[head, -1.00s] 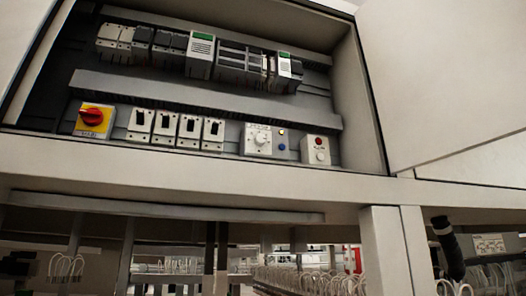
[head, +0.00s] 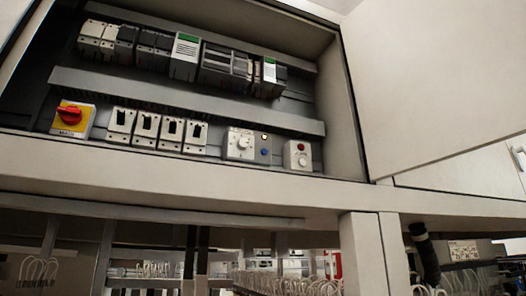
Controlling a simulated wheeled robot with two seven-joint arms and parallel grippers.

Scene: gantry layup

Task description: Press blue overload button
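The blue overload button (head: 264,152) is a small round blue button inside the open electrical cabinet. Neither of my grippers shows in the head view.
A red rotary switch on a yellow plate (head: 70,116) is at the lower left of the cabinet. Several white switches (head: 145,128) stand beside it. A white box with a red button (head: 298,155) is to the right. The cabinet's lower ledge (head: 200,178) runs below.

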